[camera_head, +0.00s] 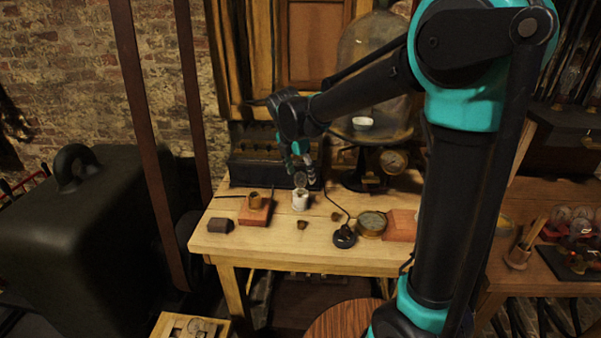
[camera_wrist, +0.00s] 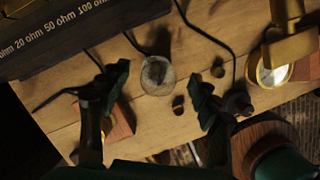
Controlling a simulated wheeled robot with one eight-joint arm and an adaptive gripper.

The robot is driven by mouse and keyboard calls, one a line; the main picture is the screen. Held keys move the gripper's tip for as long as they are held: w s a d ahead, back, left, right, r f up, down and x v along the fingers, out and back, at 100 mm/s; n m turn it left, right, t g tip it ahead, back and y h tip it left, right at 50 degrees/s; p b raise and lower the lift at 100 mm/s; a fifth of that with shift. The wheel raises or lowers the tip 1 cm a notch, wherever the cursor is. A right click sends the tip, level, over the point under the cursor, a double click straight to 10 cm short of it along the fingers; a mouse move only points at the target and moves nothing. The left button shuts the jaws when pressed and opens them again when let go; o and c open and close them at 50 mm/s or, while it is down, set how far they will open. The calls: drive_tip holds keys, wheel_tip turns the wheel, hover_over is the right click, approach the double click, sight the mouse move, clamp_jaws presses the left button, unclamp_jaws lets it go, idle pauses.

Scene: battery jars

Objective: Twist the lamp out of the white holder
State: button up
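The white holder (camera_head: 301,201) stands upright on the wooden table, near its back edge. The lamp (camera_head: 300,180), a clear glass bulb, sits in its top. In the wrist view the lamp (camera_wrist: 157,75) shows from above as a round grey glass shape and hides most of the holder. My gripper (camera_head: 302,165) is just above the lamp, pointing down. In the wrist view my gripper (camera_wrist: 160,88) is open, with one finger on each side of the lamp. Both fingers look apart from the glass.
A black resistance box (camera_wrist: 70,35) stands close behind the holder. A brass cup (camera_head: 254,201) on a red block is to the left. A glass bell jar (camera_head: 370,70) stands behind right.

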drive_tip(key=c, duration=1.3)
drive_tip(key=shift+r, duration=1.2)
drive_tip(key=shift+r, duration=2.5)
